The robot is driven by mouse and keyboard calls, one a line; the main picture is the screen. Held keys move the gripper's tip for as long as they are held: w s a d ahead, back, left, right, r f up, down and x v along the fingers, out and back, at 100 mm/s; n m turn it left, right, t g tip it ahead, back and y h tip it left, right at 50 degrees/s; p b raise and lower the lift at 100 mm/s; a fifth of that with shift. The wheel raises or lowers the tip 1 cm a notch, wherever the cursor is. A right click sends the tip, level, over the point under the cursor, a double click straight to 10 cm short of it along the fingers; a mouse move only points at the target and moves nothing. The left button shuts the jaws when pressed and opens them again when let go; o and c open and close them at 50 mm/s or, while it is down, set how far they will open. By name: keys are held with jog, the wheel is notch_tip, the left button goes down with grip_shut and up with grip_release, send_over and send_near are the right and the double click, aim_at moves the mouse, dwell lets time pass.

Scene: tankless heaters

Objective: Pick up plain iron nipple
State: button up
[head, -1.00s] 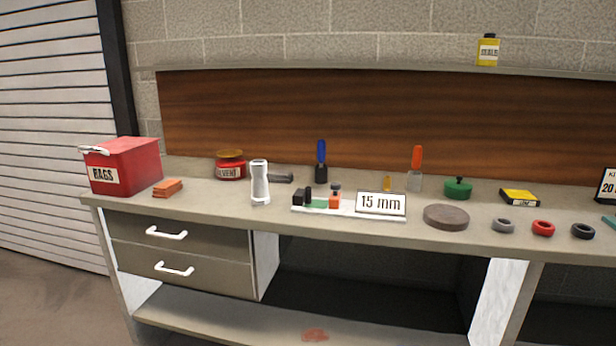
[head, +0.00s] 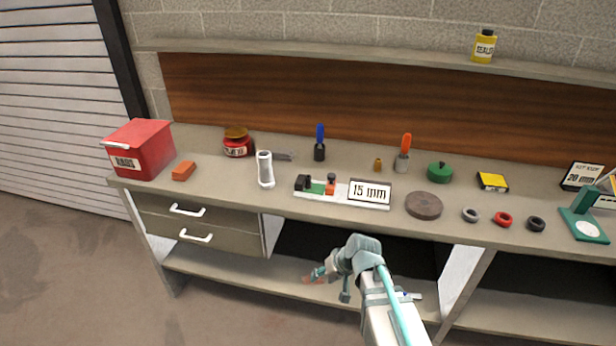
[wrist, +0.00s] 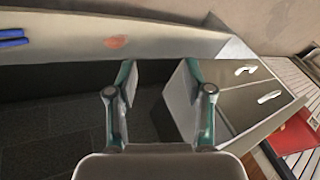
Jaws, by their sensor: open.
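No part can be surely told as the plain iron nipple. A small white tray (head: 336,199) on the bench holds dark, green and orange pieces beside a "15 mm" sign (head: 369,193). A dark grey piece (head: 284,156) lies behind the white cylinder (head: 265,170); its kind is unclear. My gripper (head: 332,284) is in front of the bench, below the top, by the lower shelf. In the wrist view my gripper (wrist: 158,86) is open, with nothing between its fingers.
A red rags box (head: 142,150) and an orange block (head: 183,171) stand at the left. A brown disc (head: 424,205) and several rings (head: 503,219) lie to the right. Drawers (head: 196,222) sit under the bench. The lower shelf (wrist: 190,45) bears a reddish patch (wrist: 116,42).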

jog(key=w+a+r+n+t+y+p, duration=0.1)
jog(key=w+r+t+p, duration=0.1)
jog(key=w+r, duration=0.35)
jog(key=w+a+r+t+p, duration=0.2)
jog(key=w+r, duration=0.1)
jog(key=r, duration=0.6)
jog(key=n+t, duration=0.2)
jog(key=t, duration=0.4)
send_near(308, 176)
jog(key=w, duration=0.1)
jog(key=p, duration=0.1)
jog(key=w+a, duration=0.1)
jog(key=shift+w+a+f+g+p, duration=0.15)
jog(key=shift+w+f+g+p, duration=0.15)
jog(key=shift+f+p, duration=0.1)
jog(key=p+x, duration=0.2)
jog(key=x, duration=0.2)
jog(key=shift+w+p, duration=0.3)
jog(key=shift+p, duration=0.1)
jog(key=shift+w+a+f, duration=0.2)
jog(key=shift+f, duration=0.05)
grip_shut()
